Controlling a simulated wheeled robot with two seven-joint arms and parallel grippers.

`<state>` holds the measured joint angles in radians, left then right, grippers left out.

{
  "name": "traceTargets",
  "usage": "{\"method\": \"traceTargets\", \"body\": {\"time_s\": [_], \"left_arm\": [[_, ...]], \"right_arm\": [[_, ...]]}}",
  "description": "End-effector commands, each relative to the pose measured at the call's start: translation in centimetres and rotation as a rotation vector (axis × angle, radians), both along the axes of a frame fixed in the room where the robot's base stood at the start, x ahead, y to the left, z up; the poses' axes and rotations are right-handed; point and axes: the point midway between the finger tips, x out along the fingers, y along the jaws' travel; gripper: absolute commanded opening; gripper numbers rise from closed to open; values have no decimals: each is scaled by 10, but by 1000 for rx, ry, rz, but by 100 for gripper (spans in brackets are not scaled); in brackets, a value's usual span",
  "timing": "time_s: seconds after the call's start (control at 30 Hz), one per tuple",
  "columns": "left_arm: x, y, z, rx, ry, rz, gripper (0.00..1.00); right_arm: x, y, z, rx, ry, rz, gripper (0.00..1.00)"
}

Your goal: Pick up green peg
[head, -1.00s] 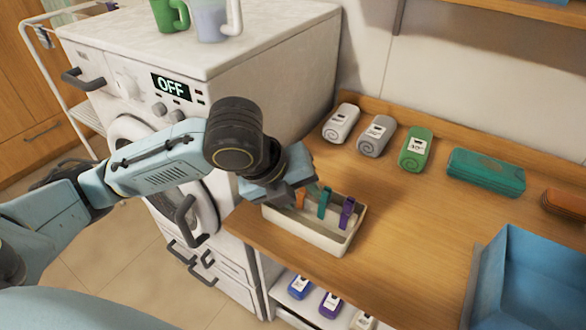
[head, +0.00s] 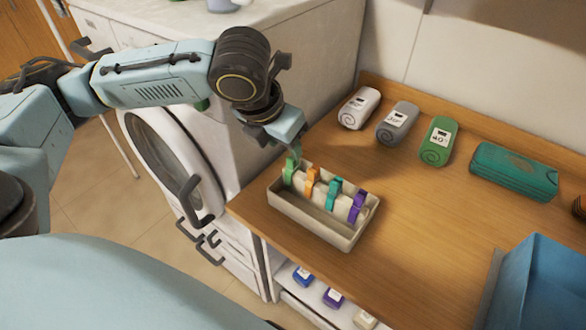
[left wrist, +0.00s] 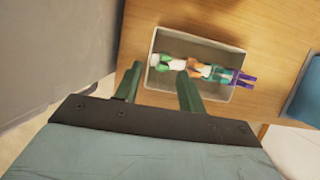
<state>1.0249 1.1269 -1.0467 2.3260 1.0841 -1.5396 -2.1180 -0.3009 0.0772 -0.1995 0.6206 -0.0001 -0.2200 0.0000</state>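The green peg (head: 290,170) stands at the left end of a row of pegs on a cream tray (head: 345,238). It also shows in the left wrist view (left wrist: 163,66), at the left of the row. My left gripper (head: 296,150) is just above the green peg in the head view. In the left wrist view its two green fingers (left wrist: 159,72) are apart, with the green peg between their tips in the picture. Whether they touch it cannot be told. My right gripper is not in view.
Orange (head: 312,182), teal (head: 333,194) and purple (head: 357,207) pegs stand close by in the same row. The tray is on a wooden counter (head: 420,215) beside a white washing machine (head: 235,180). Rolled towels (head: 398,124) and a blue bin (head: 540,285) are further right.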

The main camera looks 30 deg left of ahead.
Motion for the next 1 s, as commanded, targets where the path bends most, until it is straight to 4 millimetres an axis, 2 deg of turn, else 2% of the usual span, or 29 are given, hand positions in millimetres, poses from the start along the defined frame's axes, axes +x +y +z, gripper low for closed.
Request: {"method": "traceTargets", "body": {"time_s": [0.23,0.5,0.77,1.0], "left_arm": [[5,-3,-14,-2,0,-1,40],[18,-9,-51,0,1,1,40],[20,-9,-53,0,-2,0,40],[20,-9,-53,0,-2,0,9]], "right_arm": [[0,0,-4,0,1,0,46],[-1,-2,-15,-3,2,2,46],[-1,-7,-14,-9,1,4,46],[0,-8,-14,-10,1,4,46]]}}
